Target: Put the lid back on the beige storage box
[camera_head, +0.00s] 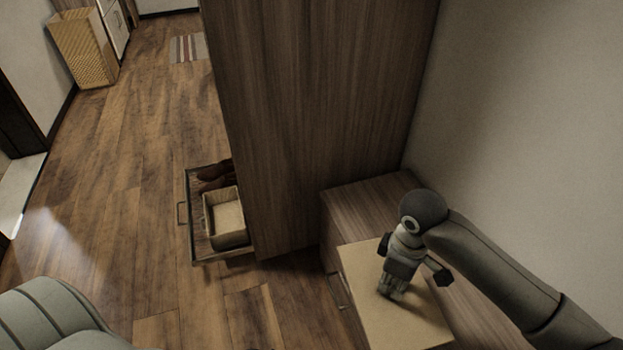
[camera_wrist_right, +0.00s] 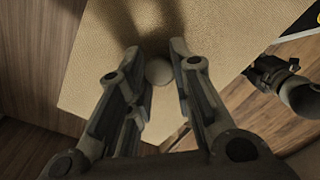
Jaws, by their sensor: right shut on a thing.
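The lid is a flat, square beige panel (camera_head: 365,280) with a small round knob (camera_wrist_right: 158,72). My right gripper (camera_head: 391,291) is shut on the knob; its two fingers stand on either side of it in the wrist view. The lid is over the low wooden cabinet at the right; I cannot tell whether it touches the top. The beige storage box (camera_head: 229,217) stands open and lidless in the pulled-out drawer, left of the lid. It looks empty.
The drawer (camera_head: 183,215) sticks out from a tall wooden wardrobe (camera_head: 310,110), with dark items behind the box. The wardrobe's corner lies between drawer and low cabinet (camera_head: 365,205). A ribbed grey-green seat (camera_head: 40,318) is at lower left. The wooden floor (camera_head: 115,230) is mostly clear.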

